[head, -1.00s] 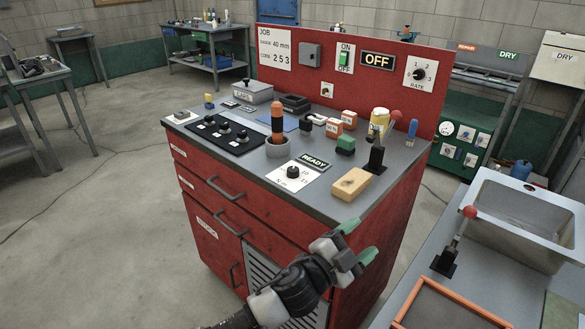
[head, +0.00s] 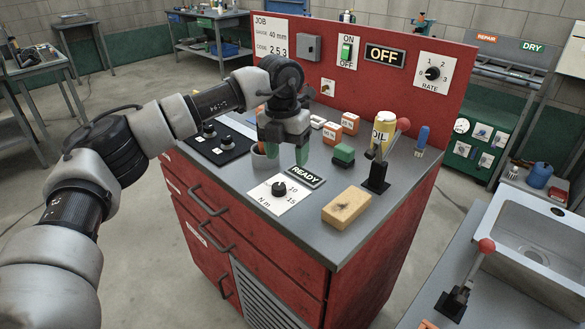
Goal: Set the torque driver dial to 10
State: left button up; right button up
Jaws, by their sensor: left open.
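The torque dial is a black knob (head: 279,188) on a white plate (head: 266,204) marked "N m", with 10 and 15 readable at its right. The plate lies on the red cabinet's grey top, in front of a "READY" sign (head: 305,176). Which mark the knob points to is too small to tell. My left gripper (head: 287,154) points down with its green fingertips apart and empty, above and behind the knob, not touching it. It hides the orange-handled driver; part of its grey cup (head: 262,161) shows. My right gripper is not in view.
A tan block (head: 346,207) and a red-knobbed lever (head: 380,165) stand right of the dial. The red back panel (head: 400,85) shows "OFF". A sink (head: 540,235) is at right.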

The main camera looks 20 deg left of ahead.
aim_at(279, 185)
pick_arm(q)
jog(key=a+f, duration=0.2)
jog(key=shift+s+f+n+y+p, duration=0.3)
jog(key=shift+s+f+y+p, duration=0.05)
jog(key=shift+s+f+y, duration=0.05)
jog(key=f, duration=0.3)
jog(key=shift+w+f, duration=0.2)
notch_tip(279, 185, down, 2)
jog(key=shift+f+p, duration=0.25)
jog(key=shift+p, duration=0.1)
jog(key=shift+f, duration=0.15)
jog(key=shift+c, duration=1.4)
jog(key=c, duration=0.6)
jog(key=shift+c, duration=0.2)
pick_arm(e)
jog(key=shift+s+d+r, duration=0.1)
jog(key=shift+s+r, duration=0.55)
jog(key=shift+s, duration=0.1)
